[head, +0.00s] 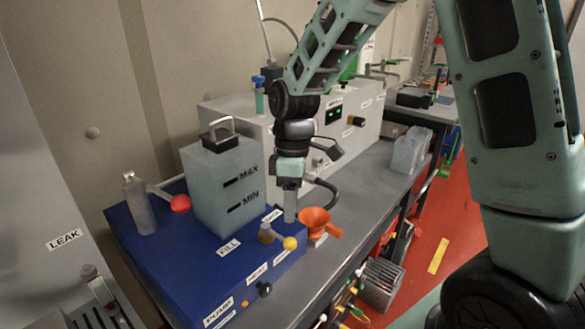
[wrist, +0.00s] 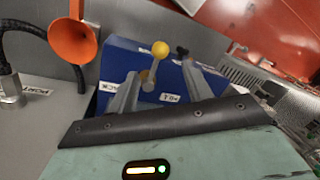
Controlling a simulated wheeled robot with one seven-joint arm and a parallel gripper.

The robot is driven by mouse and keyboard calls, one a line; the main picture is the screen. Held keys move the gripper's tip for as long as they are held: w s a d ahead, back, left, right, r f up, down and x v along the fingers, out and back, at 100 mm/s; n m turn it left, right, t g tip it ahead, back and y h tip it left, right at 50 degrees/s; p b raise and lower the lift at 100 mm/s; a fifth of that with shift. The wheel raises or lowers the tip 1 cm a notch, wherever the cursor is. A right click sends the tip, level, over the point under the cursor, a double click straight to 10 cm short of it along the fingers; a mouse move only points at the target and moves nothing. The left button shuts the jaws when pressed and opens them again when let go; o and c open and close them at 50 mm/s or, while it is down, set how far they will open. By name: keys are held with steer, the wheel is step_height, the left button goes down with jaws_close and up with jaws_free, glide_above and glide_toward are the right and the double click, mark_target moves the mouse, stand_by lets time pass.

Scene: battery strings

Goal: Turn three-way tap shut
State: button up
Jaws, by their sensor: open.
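The three-way tap has a small brass-coloured body (head: 266,233) on the right part of the blue box's top, with a lever ending in a yellow ball (head: 290,243). In the head view the lever points to the right and towards the front. My gripper (head: 290,212) points down just behind and above the yellow ball. In the wrist view my gripper (wrist: 160,72) is open, and the yellow ball (wrist: 160,49) with its lever shows between and beyond the two grey fingers. I cannot tell whether either finger touches the lever. The tap's base is partly hidden in the wrist view.
An orange funnel (head: 318,222) stands close to the right of my gripper. A tank marked MAX and MIN (head: 222,185) stands on the blue box (head: 190,245) to the left. A red-ball lever (head: 180,203) and a dark knob (head: 264,289) are nearby.

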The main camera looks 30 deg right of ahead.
step_height(320, 180, up, 9)
steer(key=w+d, duration=0.1)
steer(key=shift+w+f+b, duration=0.15)
steer(key=shift+b, duration=0.25)
steer(key=s+a+f+m+t, duration=0.1)
steer(key=s+a+f, duration=0.2)
steer(key=s+a, duration=0.4)
steer(key=s+a+f+m, duration=0.1)
steer(key=s+a+f, duration=0.2)
steer(key=s+a, duration=0.4)
steer(key=s, duration=0.7)
steer(key=shift+s+a+f+m+t+h, duration=0.2)
steer(key=shift+s+a+m+t+h, duration=0.1)
steer(key=shift+t+h, duration=0.1)
